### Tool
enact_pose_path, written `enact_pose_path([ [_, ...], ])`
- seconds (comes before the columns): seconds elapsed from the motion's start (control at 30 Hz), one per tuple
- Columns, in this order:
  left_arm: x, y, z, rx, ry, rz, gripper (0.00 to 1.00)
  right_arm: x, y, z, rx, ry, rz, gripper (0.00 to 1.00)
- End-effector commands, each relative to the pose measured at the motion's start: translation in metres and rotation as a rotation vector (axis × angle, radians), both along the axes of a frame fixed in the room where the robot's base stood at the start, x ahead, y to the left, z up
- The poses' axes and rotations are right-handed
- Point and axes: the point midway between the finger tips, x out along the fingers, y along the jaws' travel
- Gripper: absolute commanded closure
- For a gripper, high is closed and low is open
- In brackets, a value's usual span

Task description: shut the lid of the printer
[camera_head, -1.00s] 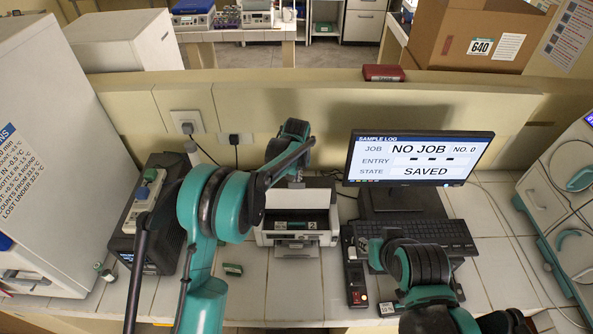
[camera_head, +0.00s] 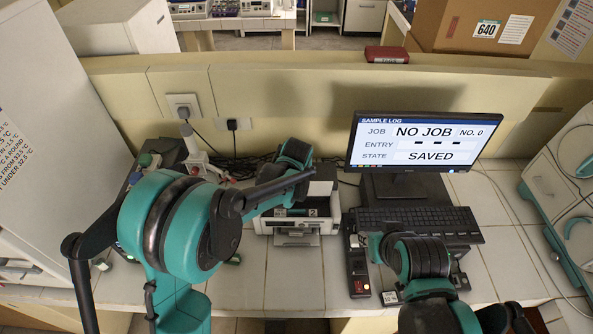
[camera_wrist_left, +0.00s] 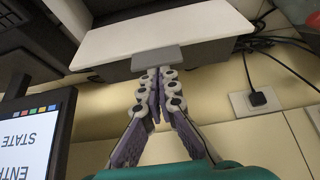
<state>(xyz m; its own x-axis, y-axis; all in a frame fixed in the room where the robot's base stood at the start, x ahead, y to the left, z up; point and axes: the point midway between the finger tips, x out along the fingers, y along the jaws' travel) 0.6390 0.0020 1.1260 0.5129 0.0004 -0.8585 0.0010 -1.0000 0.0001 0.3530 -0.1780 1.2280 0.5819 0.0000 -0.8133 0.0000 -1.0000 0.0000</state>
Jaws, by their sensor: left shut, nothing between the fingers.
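The printer (camera_head: 296,225) is a white box with a dark open interior, standing on the tiled bench left of the monitor. My left arm covers its back part in the head view. In the left wrist view, a white panel with a grey tab (camera_wrist_left: 158,58), which looks like the printer lid (camera_wrist_left: 130,38), is at the top. My left gripper (camera_wrist_left: 155,74) is shut and empty, its fingertips close to the tab; I cannot tell if they touch. In the head view it is hidden behind my left wrist.
The monitor (camera_head: 415,145) and keyboard (camera_head: 415,221) stand right of the printer. A black device (camera_head: 358,272) lies in front of the keyboard. A wall socket (camera_head: 183,106) with cables is behind. Bare tiles (camera_head: 295,285) lie in front of the printer.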

Motion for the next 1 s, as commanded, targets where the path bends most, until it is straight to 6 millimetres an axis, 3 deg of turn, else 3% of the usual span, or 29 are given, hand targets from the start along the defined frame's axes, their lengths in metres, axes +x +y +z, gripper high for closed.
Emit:
enact_pose_path([
  [0.03, -0.01, -0.001, -0.009, 0.0, -0.046, -0.004, 1.0, 0.0, 0.0, -0.016, 0.0, 0.0, 0.0, 0.71],
  [0.63, -0.084, -0.002, -0.05, 0.0, -0.611, -0.006, 1.0, 0.0, 0.0, -0.127, 0.0, 0.0, 0.0, 0.71],
  [1.0, -0.113, -0.001, -0.089, 0.0, -0.598, -0.001, 1.0, 0.0, 0.0, -0.175, 0.0, 0.0, 0.0, 0.71],
])
